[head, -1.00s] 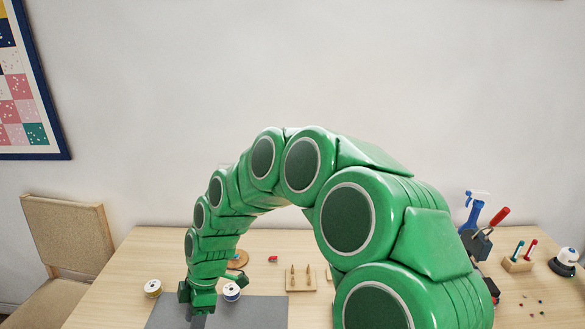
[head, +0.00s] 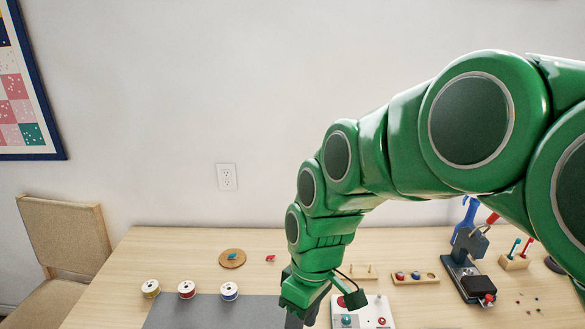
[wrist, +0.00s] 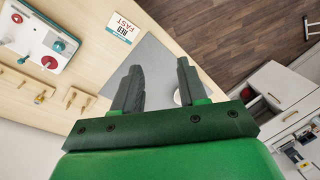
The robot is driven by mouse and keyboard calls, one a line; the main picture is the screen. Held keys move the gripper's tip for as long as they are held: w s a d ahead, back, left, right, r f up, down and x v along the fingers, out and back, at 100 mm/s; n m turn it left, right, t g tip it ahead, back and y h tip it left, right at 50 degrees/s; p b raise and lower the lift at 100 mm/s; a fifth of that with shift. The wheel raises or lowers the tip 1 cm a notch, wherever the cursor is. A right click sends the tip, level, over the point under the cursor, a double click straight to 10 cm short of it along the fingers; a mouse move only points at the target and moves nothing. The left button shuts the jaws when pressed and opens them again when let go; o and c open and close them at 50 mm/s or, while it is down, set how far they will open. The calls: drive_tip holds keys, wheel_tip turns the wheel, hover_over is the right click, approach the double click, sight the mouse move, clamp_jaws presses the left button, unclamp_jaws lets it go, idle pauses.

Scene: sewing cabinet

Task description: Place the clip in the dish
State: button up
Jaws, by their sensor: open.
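A small red piece (head: 270,259), which looks like a clip, lies on the table right of a round wooden dish (head: 224,264) in the head view. A small teal piece (head: 232,257) lies in or on this dish. My gripper (head: 303,318) is low at the front of the table, to the right of and nearer than both. Its fingertips are partly cut off by the bottom edge. In the wrist view my gripper (wrist: 156,78) has its two fingers apart with nothing held between them, over the grey mat (wrist: 158,60). Neither clip nor dish can be made out there.
A white control box (head: 368,311) with knobs sits close right of my gripper. Wooden racks (head: 415,278) and a dark machine (head: 466,279) stand further right. A card (wrist: 123,27) lies near the mat.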

drive_tip(key=s+d+r+m+h, duration=0.1)
drive_tip(key=s+d+r+m, duration=0.1)
drive_tip(key=s+d+m, duration=0.9)
drive_tip(key=shift+s+d, duration=1.15)
drive_tip(key=shift+s, duration=0.05)
